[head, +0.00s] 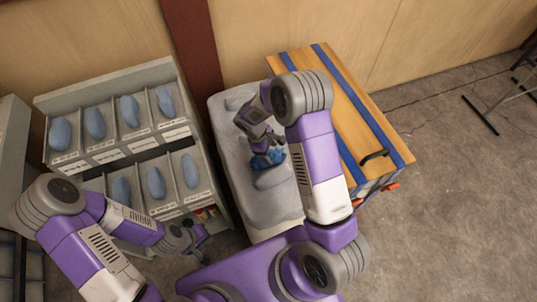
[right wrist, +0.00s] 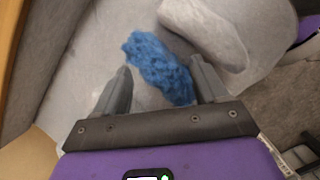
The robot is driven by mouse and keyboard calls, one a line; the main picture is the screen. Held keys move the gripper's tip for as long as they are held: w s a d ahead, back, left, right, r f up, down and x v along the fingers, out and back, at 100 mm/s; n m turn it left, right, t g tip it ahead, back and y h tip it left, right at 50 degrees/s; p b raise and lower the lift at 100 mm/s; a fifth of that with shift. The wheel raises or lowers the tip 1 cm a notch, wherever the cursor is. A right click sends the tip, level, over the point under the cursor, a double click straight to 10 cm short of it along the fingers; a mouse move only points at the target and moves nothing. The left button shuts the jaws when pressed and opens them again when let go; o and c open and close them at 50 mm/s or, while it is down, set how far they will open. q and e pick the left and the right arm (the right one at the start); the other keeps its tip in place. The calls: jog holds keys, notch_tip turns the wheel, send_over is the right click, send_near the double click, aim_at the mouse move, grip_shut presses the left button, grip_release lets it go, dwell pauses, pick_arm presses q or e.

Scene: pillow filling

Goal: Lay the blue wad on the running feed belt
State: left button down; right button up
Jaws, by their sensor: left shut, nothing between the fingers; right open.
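The blue wad (head: 278,158) is a rough, bright blue lump lying on a pale grey surface (head: 228,150). My right gripper (head: 265,153) is over it and hides part of it. In the right wrist view the wad (right wrist: 152,58) lies across the gap just ahead of the open fingertips (right wrist: 160,82), with its lower end close to the right-hand finger. I cannot tell whether they touch. My left gripper (head: 193,240) is shut and empty near the shelf's lower right. A wooden table with two blue bands (head: 300,62) stands right; I cannot tell whether they run.
Pale grey lumps lie beside the wad, one nearer me (head: 272,179) and one farther back (head: 240,101). A grey rack (head: 150,75) with several blue-grey lumps in compartments stands left. A black handle (head: 375,155) sticks up at the wooden table's near end. Open floor lies right.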

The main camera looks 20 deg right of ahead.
aim_at(274, 161)
jog(key=f+n, duration=0.5)
jog(key=w+f+n+t+h, duration=0.1)
jog(key=f+n, duration=0.1)
jog(key=shift+d+f+n, duration=0.25)
jog(key=shift+n, duration=0.05)
jog(key=c, duration=0.9)
